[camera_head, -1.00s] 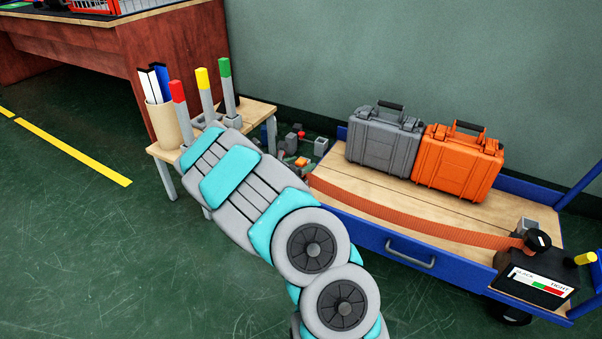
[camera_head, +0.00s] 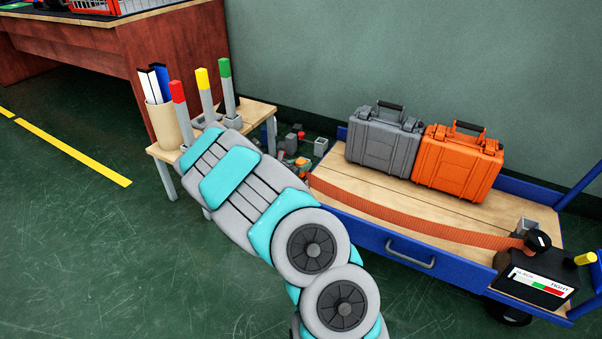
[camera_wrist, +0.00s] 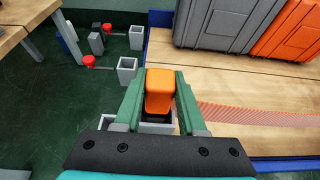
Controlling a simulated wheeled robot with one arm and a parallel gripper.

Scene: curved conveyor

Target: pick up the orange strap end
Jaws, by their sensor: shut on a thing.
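The orange strap end (camera_wrist: 160,88) is a blocky orange piece between the two green fingers of my gripper (camera_wrist: 164,78) in the wrist view. The fingers are shut on its sides. The orange webbing strap (camera_wrist: 255,116) runs off to the right from behind the right finger. In the head view the strap (camera_head: 400,218) crosses the cart deck from my gripper to the black tensioner (camera_head: 537,240) at the right. In that view my arm and small parts around it partly hide the strap end (camera_head: 303,161).
A grey case (camera_head: 383,142) and an orange case (camera_head: 457,162) stand on the blue-edged cart (camera_head: 375,235). Square grey sockets (camera_wrist: 127,68) and red-knobbed parts (camera_wrist: 89,61) lie beyond my gripper, off the cart. A small wooden table (camera_head: 258,112) holds coloured posts. Green floor is open at left.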

